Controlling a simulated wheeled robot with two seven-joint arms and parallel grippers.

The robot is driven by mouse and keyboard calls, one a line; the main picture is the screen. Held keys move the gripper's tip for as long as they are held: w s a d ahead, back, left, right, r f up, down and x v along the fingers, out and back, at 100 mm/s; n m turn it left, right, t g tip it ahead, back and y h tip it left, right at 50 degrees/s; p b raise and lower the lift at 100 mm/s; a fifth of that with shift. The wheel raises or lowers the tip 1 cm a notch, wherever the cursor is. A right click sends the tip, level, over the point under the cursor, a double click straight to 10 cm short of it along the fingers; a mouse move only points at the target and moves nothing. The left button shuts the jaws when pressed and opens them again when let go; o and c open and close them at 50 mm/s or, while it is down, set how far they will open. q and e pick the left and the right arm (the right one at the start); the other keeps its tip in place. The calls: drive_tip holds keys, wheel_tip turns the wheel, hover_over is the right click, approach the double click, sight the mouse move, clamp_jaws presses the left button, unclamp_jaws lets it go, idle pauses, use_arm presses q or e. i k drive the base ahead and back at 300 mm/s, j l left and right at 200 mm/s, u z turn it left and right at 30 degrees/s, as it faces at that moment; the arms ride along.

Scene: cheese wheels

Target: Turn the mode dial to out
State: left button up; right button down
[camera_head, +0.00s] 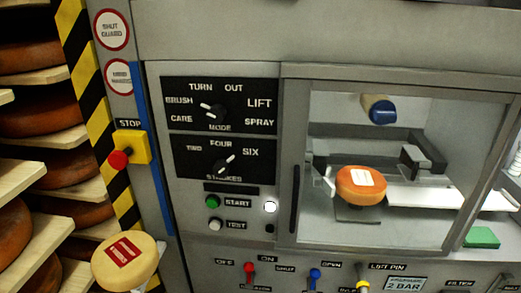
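The mode dial (216,111) is a black knob with white marks, on the upper black plate (262,123) of the grey control panel. Around it are the labels CARE, BRUSH, TURN, OUT, LIFT and SPRAY, with MODE below. Its white marks lie on the left side of the knob, and the pointer seems to aim up and left, towards BRUSH; the knob is small, so the exact setting is hard to read. The OUT label is above and slightly right of the knob. Neither of my grippers is in view.
Below sits the strokes dial (222,166), then a green start button (212,202). A red stop button (119,160) juts out at left. Behind the guard window, an orange cheese wheel (352,196) rests. A pale cheese wheel (104,264) is at lower left, near shelves.

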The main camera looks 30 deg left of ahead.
sight(216, 113)
drive_tip(key=u, duration=1.15)
drive_tip(key=k+l, duration=0.1)
drive_tip(key=l, duration=0.3)
drive_tip(key=k+l+z, duration=0.15)
drive_tip(key=l, duration=0.3)
drive_tip(key=i+j, duration=0.05)
